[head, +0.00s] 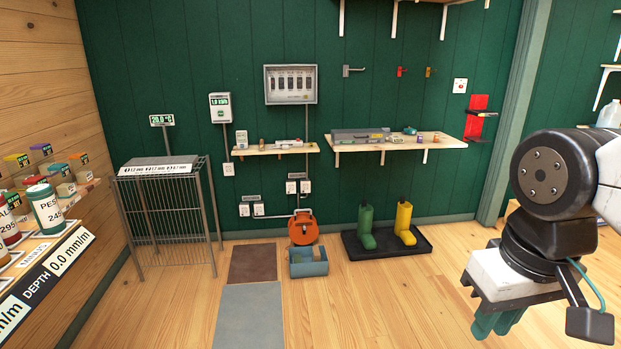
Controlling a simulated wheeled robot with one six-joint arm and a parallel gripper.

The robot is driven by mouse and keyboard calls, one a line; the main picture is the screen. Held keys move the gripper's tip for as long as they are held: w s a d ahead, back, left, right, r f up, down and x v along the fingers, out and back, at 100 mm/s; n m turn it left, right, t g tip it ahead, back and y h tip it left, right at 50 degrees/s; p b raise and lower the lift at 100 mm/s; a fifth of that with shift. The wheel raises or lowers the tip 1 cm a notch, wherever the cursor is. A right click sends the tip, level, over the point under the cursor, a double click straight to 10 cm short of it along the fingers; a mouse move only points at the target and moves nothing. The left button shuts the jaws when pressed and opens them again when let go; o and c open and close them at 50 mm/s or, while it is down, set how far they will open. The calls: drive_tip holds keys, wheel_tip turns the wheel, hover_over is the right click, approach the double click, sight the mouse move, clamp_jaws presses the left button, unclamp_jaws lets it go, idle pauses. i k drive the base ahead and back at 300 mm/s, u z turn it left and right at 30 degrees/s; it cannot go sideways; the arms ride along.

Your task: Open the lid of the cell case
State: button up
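A low grey case (357,135) lies on the right wall shelf, with a small yellow mark near its right end. I cannot tell for sure that it is the cell case, and its lid edge is too small to make out. My gripper (493,326) hangs at the lower right with its teal fingers pointing down. It is in the near foreground, far from the shelf, and nothing shows between the fingers. The fingers overlap in this view, so their gap is unclear.
Small items, including a teal one (409,130), share the right shelf (437,143). The left shelf (254,150) holds small devices. Boots (404,223) stand on a black tray (385,244) below. The middle floor is clear.

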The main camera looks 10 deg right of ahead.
sight(369, 133)
drive_tip(key=z, duration=0.75)
drive_tip(key=i, duration=2.05)
drive_tip(key=u, duration=0.4)
drive_tip(key=i, duration=1.75)
drive_tip(key=u, duration=0.9)
